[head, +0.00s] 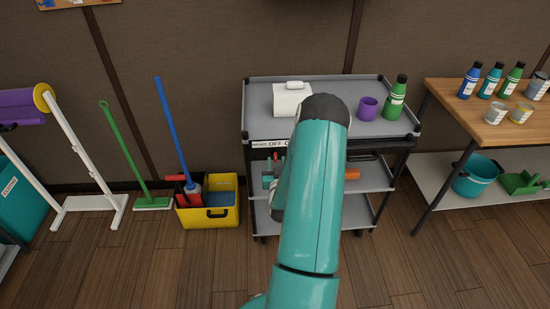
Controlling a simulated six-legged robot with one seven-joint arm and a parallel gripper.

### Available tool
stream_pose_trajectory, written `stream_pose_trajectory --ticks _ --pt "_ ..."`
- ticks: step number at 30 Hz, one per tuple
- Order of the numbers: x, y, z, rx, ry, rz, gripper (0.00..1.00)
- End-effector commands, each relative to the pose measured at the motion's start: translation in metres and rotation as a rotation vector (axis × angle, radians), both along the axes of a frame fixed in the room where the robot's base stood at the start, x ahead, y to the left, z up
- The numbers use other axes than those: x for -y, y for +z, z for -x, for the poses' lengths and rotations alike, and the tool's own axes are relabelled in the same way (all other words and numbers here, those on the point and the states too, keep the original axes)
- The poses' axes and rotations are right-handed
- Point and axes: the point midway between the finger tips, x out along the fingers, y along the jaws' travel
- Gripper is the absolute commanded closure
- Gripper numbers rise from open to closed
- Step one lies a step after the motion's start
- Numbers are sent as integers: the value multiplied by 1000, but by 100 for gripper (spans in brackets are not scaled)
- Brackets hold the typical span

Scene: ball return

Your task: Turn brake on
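A grey utility cart (258,122) with several shelves stands against the wall in the middle of the head view. On its front edge is a white label strip (268,145) with "OFF" readable; the rest of the strip is hidden behind my teal arm. A small red part (277,158) shows just below the strip, left of my arm; I cannot tell whether it is the brake lever or something on the shelf.
A yellow mop bucket (222,206) stands close left. A wooden table (450,110) stands right. The wooden floor in front is clear.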

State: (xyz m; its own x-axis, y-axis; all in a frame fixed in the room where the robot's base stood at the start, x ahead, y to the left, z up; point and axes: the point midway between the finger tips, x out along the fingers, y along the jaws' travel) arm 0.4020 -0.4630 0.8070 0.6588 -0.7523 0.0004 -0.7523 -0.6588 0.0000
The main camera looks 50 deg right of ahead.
Motion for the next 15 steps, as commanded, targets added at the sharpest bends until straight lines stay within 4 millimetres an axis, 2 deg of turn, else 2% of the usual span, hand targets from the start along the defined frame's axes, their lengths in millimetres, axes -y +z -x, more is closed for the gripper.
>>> stream_pose_trajectory --ticks 1,6,15 --pt "7 1 -6 2 -2 2 65" --pt "20 0 -20 0 0 0 65" --pt "23 0 -24 -1 1 1 65"
